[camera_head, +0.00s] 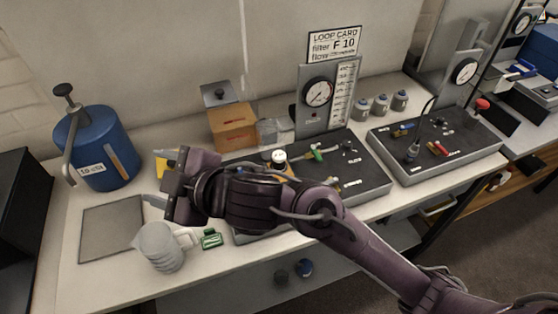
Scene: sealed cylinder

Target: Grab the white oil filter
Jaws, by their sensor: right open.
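A white-grey ridged cylinder (160,247), which looks like the white oil filter, stands at the front left of the white table. My right gripper (172,197) reaches in from the right on a dark purple arm. It is above and behind the cylinder, apart from it in the picture, open, with nothing seen in its jaws. A smaller white part (186,238) shows close to the cylinder's right side; I cannot tell whether they touch. A round white cap (279,156) sits on the near black panel, partly hidden by my arm. My left gripper is not in view.
A grey mat (112,229) lies left of the cylinder, and a small green item (211,239) lies to its right. A blue tank (97,148) stands at the back left. An orange-brown box (233,127) and black instrument panels (435,136) fill the back and right.

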